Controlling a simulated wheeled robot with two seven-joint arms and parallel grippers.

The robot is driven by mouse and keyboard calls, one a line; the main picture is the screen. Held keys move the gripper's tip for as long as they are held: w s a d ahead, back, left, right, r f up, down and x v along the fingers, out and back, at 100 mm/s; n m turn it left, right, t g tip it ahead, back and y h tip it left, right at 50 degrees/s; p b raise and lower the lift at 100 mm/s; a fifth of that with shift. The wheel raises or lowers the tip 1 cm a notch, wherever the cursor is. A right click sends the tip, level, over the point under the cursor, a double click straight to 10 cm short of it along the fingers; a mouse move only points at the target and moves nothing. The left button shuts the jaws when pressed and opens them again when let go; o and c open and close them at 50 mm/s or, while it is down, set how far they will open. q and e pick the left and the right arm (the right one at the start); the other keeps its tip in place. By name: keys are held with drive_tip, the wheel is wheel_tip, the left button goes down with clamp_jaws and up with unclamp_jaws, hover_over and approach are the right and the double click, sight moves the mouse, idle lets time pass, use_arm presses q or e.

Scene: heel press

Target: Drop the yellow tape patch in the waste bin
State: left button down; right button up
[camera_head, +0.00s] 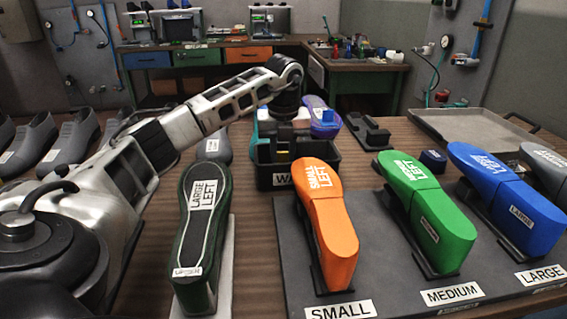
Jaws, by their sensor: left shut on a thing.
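My left gripper (285,140) hangs over the black waste bin (273,172), pointing down. It is shut on the yellow tape patch (284,131), a small bit of which shows at the fingers. The bin's label starts with "WA"; the orange last in front hides the rest. Fingers and patch are at about the height of the bin's opening. I cannot tell how far inside they reach. My right gripper is not in view.
An orange SMALL LEFT last (328,225), a green last (428,205) and a blue last (505,195) stand on a dark board (385,285). A dark green LARGE LEFT sole (203,235) lies at left. A metal tray (480,132) is at right.

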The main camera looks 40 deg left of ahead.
use_arm(q)
drive_tip(key=shift+w+f, duration=0.15)
drive_tip(key=shift+f, duration=1.6)
drive_tip(key=shift+f, duration=0.1)
drive_tip(key=c, duration=1.1)
unclamp_jaws()
drive_tip(key=shift+c, duration=0.2)
wheel_tip(320, 180, up, 12)
drive_tip(key=d, duration=0.1)
drive_tip(key=shift+s, duration=0.45)
